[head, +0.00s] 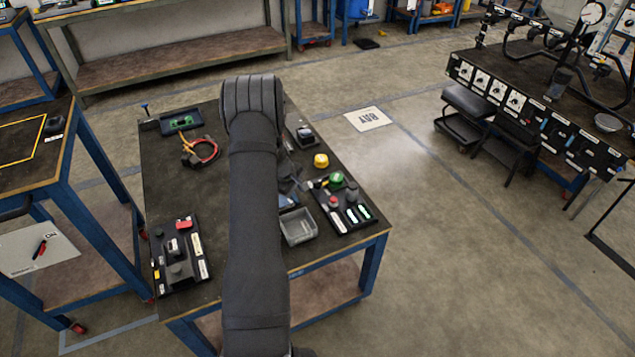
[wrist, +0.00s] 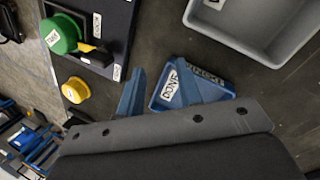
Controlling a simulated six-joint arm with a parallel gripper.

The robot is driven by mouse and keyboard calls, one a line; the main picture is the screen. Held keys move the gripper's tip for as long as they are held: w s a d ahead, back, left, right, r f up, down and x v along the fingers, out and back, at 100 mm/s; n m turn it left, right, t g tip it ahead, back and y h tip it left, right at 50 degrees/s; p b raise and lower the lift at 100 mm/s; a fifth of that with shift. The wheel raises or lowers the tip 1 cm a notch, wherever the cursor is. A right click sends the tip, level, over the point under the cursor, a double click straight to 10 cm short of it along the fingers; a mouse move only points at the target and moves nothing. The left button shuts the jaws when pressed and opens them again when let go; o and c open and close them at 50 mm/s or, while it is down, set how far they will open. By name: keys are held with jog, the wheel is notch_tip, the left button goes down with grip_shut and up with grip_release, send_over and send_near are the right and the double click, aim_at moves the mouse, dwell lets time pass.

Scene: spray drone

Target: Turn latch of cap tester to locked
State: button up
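A black board (head: 345,212) on the right of the bench carries a green cap (head: 336,180); it looks like the cap tester, but I see no readable name. In the wrist view the green cap (wrist: 62,33) has a label on top. A small yellow and black piece (wrist: 90,48) beside it may be the latch; its setting cannot be told. My gripper (wrist: 165,88) is open, its blue fingers apart with nothing held. My arm mostly hides the gripper in the head view.
A yellow cap (head: 321,160) sits beside the board, also in the wrist view (wrist: 75,90). A grey bin (head: 298,228) stands left of the board.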

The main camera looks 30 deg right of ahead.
aim_at(316, 183)
jog(key=a+n+h, duration=0.1)
jog(key=s+n+g, duration=0.1)
jog(key=n, duration=0.1)
jog(key=shift+a+r+h, duration=0.15)
jog(key=shift+a+h, duration=0.25)
jog(key=shift+s+a+n+h, duration=0.25)
jog(key=shift+s+n+h, duration=0.25)
jog(key=shift+n, duration=0.2)
jog(key=shift+s+a+r+n+g+h, duration=0.15)
jog(key=shift+a+n+h, duration=0.1)
jog(key=shift+n+h, duration=0.3)
jog(key=shift+s+a+r+n+g+h, duration=0.1)
jog(key=shift+a+r+n+g+h, duration=0.1)
jog(key=shift+n+h, duration=0.3)
jog(key=w+a+r+n+t+h, duration=0.1)
jog(key=n, duration=0.1)
jog(key=a+r+n+t+h, duration=0.1)
jog(key=n+h, duration=0.1)
jog(key=w+a+r+n+t+h, duration=0.1)
jog(key=n, duration=0.1)
jog(key=shift+w+a+r+n+h, duration=0.2)
jog(key=shift+w+r+n+h, duration=0.1)
jog(key=shift+r+h, duration=0.1)
jog(key=x, duration=1.7)
jog(key=shift+w+d, duration=0.1)
jog(key=shift+w, duration=0.2)
jog(key=shift+c, duration=0.4)
